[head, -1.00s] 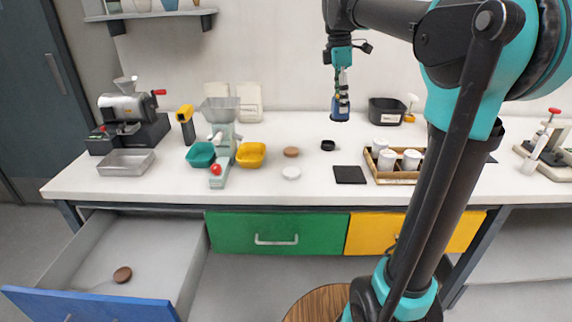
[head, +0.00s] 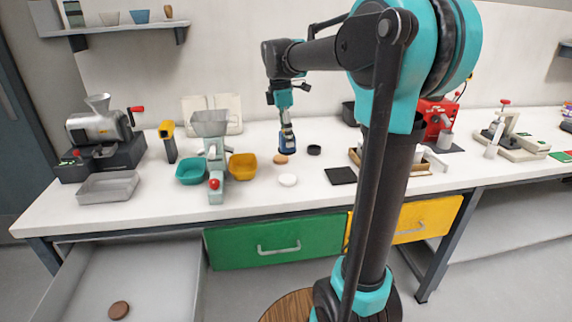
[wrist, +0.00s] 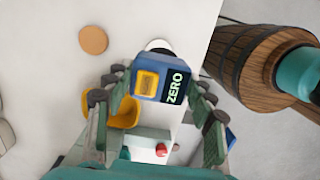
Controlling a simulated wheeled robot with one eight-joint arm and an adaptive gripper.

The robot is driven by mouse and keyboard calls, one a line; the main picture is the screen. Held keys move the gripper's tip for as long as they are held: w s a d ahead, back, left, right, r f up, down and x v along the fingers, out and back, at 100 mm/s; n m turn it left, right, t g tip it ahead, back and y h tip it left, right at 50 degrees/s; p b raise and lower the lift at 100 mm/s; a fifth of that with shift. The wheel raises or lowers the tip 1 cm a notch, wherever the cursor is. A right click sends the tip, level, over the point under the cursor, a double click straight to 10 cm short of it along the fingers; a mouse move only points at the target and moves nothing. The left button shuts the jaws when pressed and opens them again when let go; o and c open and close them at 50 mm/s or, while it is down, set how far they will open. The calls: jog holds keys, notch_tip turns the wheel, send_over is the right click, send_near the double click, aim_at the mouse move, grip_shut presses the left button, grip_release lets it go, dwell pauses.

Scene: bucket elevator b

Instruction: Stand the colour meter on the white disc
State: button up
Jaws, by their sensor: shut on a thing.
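The colour meter (head: 288,144) is a small blue block with a yellow-orange window and a dark "ZERO" display, seen from above in the wrist view (wrist: 148,80). My gripper (head: 287,128) is shut on it; the fingers stand on either side of it in the wrist view (wrist: 155,90). The meter hangs about upright above the bench. The white disc (head: 288,180) lies flat on the bench, nearer the front edge than the meter appears in the head view. In the wrist view the white disc (wrist: 158,44) peeks out past the meter's far edge, the rest hidden behind it.
A brown disc (head: 281,160) and a black ring (head: 314,150) lie near the white disc. A yellow bowl (head: 243,166), a teal bowl (head: 192,171) and a pale green machine (head: 215,150) stand to the left. A black mat (head: 341,176) lies to the right.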

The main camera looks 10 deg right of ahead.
notch_tip(320, 180, down, 10)
jog(key=shift+f, duration=0.2)
dwell(0.4)
jog(key=o, duration=1.5)
jog(key=shift+f, duration=0.15)
jog(key=r, duration=0.4)
jog(key=a+r, duration=0.1)
jog(key=r, duration=0.7)
jog(key=shift+a+r, duration=0.15)
jog(key=shift+a, duration=0.05)
